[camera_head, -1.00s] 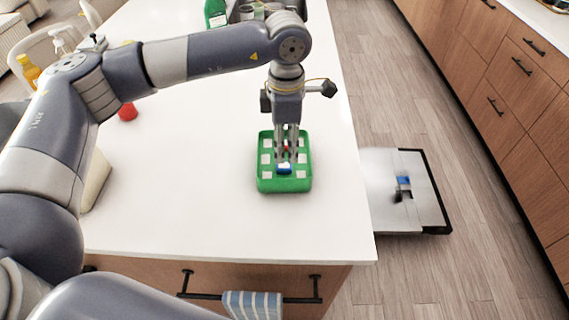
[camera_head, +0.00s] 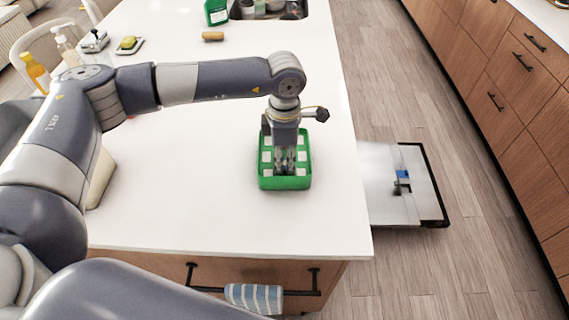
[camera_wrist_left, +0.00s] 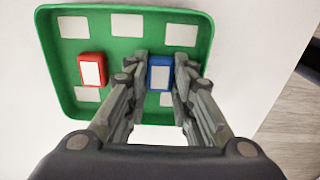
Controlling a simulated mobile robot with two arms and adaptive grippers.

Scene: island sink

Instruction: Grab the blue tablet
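The blue tablet (camera_wrist_left: 160,73) is a small blue block with a white face, in the green tray (camera_wrist_left: 48,62). My left gripper (camera_wrist_left: 160,68) points down into the tray, with one finger on each side of the blue tablet. The fingers are apart and look open; whether they touch its sides is hard to tell. In the head view the left gripper (camera_head: 284,168) is low over the near half of the tray (camera_head: 285,184) and hides the tablet. My right gripper is not in view.
A red tablet (camera_wrist_left: 92,69) lies left of the blue one in the wrist view. White squares mark the tray floor. The white countertop (camera_head: 190,210) around the tray is clear. A brown object (camera_head: 213,36), a sponge (camera_head: 128,43) and the sink (camera_head: 268,10) are farther back.

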